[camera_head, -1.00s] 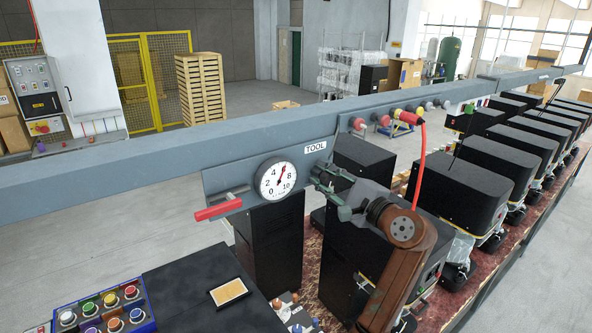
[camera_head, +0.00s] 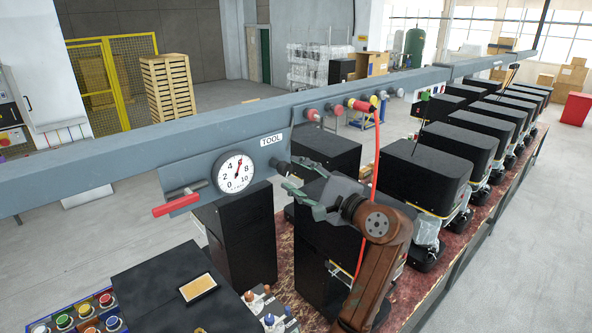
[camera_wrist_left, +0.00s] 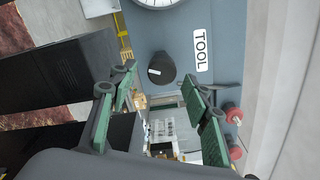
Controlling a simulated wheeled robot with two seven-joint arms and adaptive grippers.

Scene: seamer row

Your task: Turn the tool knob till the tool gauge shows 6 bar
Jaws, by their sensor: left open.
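The tool gauge (camera_head: 235,172) is a round white dial on the grey rail, beside the TOOL label (camera_head: 271,140). Its red needle points up and slightly right, between 4 and 6; the exact value is hard to read. The dark tool knob (camera_head: 281,166) sits right of the gauge. In the left wrist view the knob (camera_wrist_left: 161,70) shows a white mark, and part of the gauge (camera_wrist_left: 160,3) is at the top edge. My left gripper (camera_head: 294,179) is open, its green-padded fingers (camera_wrist_left: 160,78) spread, the knob ahead of them and apparently apart. My right gripper is not in view.
A red-handled lever (camera_head: 176,205) sticks out left of the gauge. Red connectors and a red hose (camera_head: 376,160) hang from the rail to the right. Black machines (camera_head: 428,175) stand below. A box of coloured buttons (camera_head: 85,318) is at lower left.

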